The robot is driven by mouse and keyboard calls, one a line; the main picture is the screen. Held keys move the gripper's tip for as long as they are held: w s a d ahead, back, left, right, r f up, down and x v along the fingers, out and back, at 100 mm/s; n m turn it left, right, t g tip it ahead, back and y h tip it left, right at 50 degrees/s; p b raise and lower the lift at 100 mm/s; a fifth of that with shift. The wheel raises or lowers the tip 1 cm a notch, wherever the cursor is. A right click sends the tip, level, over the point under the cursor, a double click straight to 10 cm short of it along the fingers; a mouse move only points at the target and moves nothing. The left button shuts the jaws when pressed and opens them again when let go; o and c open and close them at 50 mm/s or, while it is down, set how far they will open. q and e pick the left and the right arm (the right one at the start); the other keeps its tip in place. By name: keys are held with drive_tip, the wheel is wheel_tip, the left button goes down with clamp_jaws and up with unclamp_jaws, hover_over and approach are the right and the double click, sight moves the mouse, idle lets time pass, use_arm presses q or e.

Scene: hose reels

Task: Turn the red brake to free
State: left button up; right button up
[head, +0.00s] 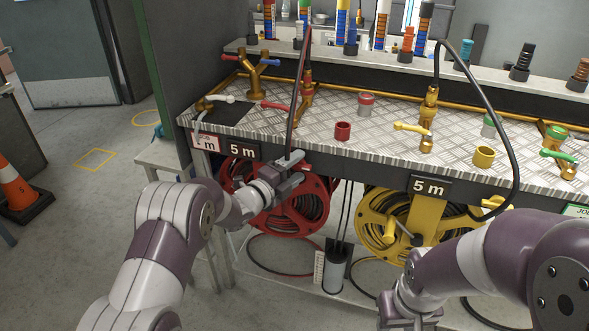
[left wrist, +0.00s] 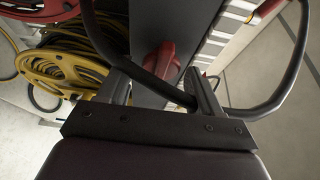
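The red reel (head: 312,205) hangs under the bench's front edge, left of the yellow reel. My left gripper (head: 288,172) is in front of its upper part. In the left wrist view, a red lever-like piece (left wrist: 160,60), apparently the red brake, sits on a dark grey plate (left wrist: 148,22). It shows between the two spread fingers of my left gripper (left wrist: 163,92); I cannot tell whether they touch it.
A black hose (head: 293,110) drops from a tap to my left gripper and crosses between its fingers in the wrist view. The yellow reel (head: 380,222) is to the right. Taps and cups stand on the bench top (head: 270,120). The floor (head: 75,250) at left is open.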

use_arm(q)
drive_tip(key=c, duration=0.8)
drive_tip(key=shift+c, duration=0.2)
drive_tip(key=shift+f, duration=0.1)
drive_tip(key=n+b, duration=0.1)
drive_tip(key=n+t+b, duration=0.1)
drive_tip(key=n+b, duration=0.1)
drive_tip(key=shift+f+h, duration=0.25)
drive_tip(key=shift+h, duration=0.15)
drive_tip(key=n+t+b, duration=0.2)
drive_tip(key=n+b, duration=0.2)
drive_tip(key=n, duration=0.2)
drive_tip(key=n+t+y+b, duration=0.1)
drive_tip(key=n, duration=0.2)
drive_tip(key=n+t+y+b, duration=0.1)
drive_tip(key=n+b, duration=0.1)
drive_tip(key=n, duration=0.1)
drive_tip(key=shift+d+t, duration=0.1)
drive_tip(key=shift+t, duration=0.2)
drive_tip(key=n+t+y+b, duration=0.1)
drive_tip(key=n, duration=0.2)
drive_tip(key=n+y+b, duration=0.1)
drive_tip(key=n+y, duration=0.1)
drive_tip(key=n, duration=0.2)
drive_tip(key=shift+r+t, duration=0.1)
drive_tip(key=shift+t, duration=0.3)
drive_tip(key=shift+n, duration=0.3)
